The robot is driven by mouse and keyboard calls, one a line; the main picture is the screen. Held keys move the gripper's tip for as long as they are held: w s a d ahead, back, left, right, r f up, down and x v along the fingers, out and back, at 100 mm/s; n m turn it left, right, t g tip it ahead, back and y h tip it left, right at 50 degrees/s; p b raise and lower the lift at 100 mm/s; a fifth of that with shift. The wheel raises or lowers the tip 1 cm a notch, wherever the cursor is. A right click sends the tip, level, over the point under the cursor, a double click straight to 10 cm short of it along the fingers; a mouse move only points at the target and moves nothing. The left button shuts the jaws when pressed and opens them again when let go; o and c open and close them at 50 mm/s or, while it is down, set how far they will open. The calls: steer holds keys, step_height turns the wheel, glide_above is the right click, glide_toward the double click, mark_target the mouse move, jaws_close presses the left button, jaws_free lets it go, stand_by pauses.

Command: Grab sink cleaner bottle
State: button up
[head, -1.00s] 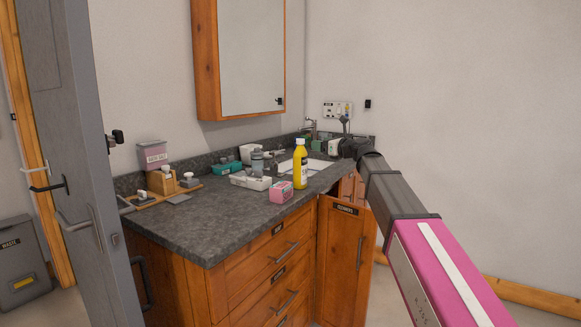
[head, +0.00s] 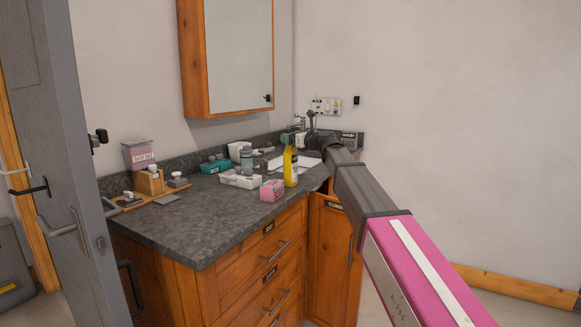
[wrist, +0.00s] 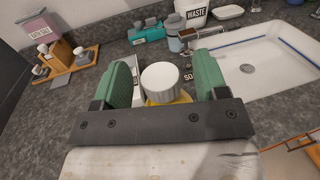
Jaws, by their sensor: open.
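The yellow bottle (head: 290,170) stands upright near the front edge of the dark counter, left of the sink. Its cap is covered by my gripper in the head view. In the wrist view the bottle's ribbed white cap (wrist: 163,90) is between my gripper's two green fingers, with a little yellow showing below it. My gripper (wrist: 163,77) is open around the cap, with a gap on each side. In the head view my gripper (head: 294,139) is at the bottle's top. The bottle's label cannot be read.
A pink box (head: 271,191) stands close at the bottle's left front. The sink (wrist: 255,62) lies to the right. A cabinet door (head: 328,255) stands open below.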

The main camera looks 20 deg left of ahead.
steer(key=shift+x, duration=1.2)
jaws_close()
